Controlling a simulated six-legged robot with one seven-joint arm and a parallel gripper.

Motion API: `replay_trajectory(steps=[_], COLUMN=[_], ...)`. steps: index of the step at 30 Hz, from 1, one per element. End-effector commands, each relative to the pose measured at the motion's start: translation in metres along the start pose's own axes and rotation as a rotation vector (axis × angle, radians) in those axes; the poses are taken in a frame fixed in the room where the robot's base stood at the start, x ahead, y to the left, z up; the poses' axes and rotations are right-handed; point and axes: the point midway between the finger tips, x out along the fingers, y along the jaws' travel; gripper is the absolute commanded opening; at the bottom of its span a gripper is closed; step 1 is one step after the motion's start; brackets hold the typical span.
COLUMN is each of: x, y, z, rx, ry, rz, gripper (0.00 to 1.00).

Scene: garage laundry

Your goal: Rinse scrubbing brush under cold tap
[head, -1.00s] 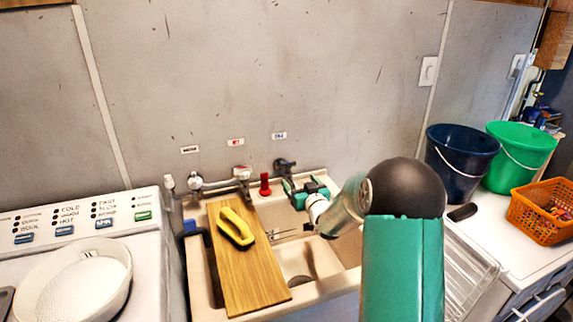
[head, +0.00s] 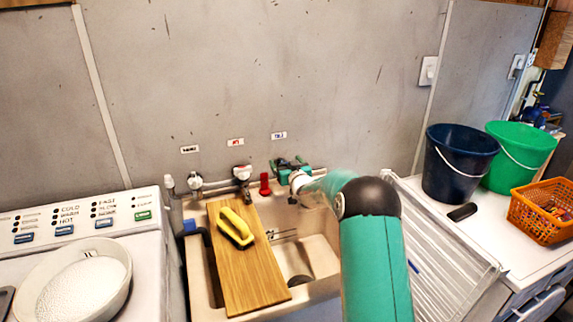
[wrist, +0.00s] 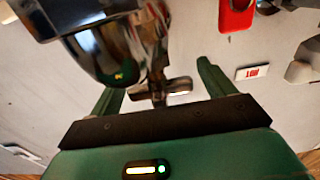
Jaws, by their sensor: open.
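The yellow scrubbing brush (head: 236,227) lies on a wooden board (head: 255,275) across the left part of the sink (head: 325,252). The cold tap is on the wall below the rightmost label (head: 279,135), mostly hidden behind my gripper (head: 290,170) in the head view. In the wrist view, my gripper (wrist: 160,88) is open, with one green finger on each side of the cold tap's handle (wrist: 165,90). The tap's dark glossy body (wrist: 100,45) fills the upper left there. I cannot tell whether the fingers touch the handle. No running water is visible.
The hot tap (head: 241,172) and a red object (head: 265,184) are left of my gripper. A washing machine (head: 150,245) stands at left. A ribbed draining surface (head: 440,250), blue bucket (head: 460,165), green bucket (head: 520,155) and orange basket (head: 540,215) are at right.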

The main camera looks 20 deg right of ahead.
Motion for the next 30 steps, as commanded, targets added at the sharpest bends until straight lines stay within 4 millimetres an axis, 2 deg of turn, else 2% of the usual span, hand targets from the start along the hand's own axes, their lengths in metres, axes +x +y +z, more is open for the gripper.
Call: replay_trajectory(steps=[5,12,20,30], x=[-0.0001,-0.0003,-0.0002,-0.0003], y=[0.0,0.0001,0.0012,0.0], z=[-0.0001,-0.0001,-0.0004,-0.0001], rx=[0.0,0.0,0.0,-0.001], ry=[0.0,0.0,0.002,0.003], rz=[0.0,0.0,-0.028,-0.188], gripper=[0.82,0.37,0.37,0.37])
